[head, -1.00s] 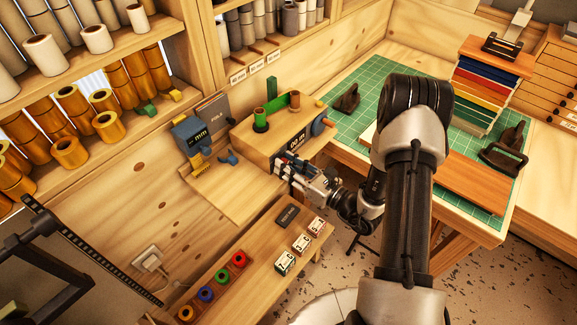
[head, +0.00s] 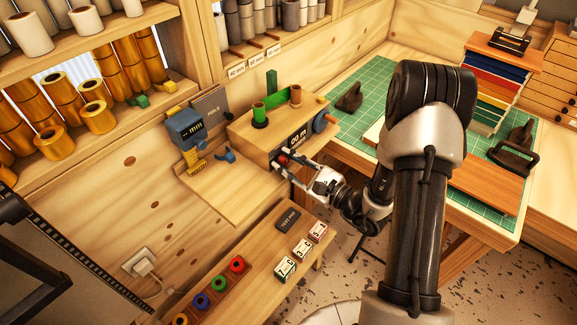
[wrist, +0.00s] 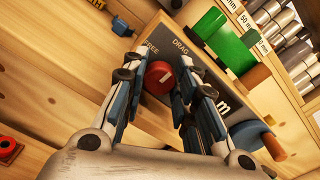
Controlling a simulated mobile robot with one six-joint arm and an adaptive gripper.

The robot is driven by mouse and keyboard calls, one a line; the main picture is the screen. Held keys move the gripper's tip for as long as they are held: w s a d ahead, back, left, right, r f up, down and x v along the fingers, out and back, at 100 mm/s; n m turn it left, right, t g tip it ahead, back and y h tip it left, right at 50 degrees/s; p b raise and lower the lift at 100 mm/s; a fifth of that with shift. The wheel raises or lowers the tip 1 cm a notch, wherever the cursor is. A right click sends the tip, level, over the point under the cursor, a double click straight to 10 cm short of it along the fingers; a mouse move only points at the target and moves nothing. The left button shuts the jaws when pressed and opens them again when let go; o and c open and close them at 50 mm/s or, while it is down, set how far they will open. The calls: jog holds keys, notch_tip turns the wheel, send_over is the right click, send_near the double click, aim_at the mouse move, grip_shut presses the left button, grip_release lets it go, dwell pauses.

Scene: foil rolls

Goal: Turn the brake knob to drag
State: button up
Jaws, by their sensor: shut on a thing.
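The brake knob (wrist: 158,78) is a red round knob with a white mark, on the dark front panel of a wooden winder box (head: 251,141). The labels FREE and DRAG stand above it in the wrist view. The white mark slants; I cannot tell exactly which label it points at. My gripper (wrist: 160,84) has one finger on each side of the knob and is shut on it. In the head view the knob (head: 283,159) shows as a small red spot at the fingertips of my gripper (head: 286,164).
A blue counter (head: 186,130) is left. A bench (head: 262,235) with colored rolls and labelled boxes lies below. The green mat (head: 372,93) is behind.

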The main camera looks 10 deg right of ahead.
dwell(0.4)
jog(key=o, duration=1)
jog(key=shift+o, duration=0.2)
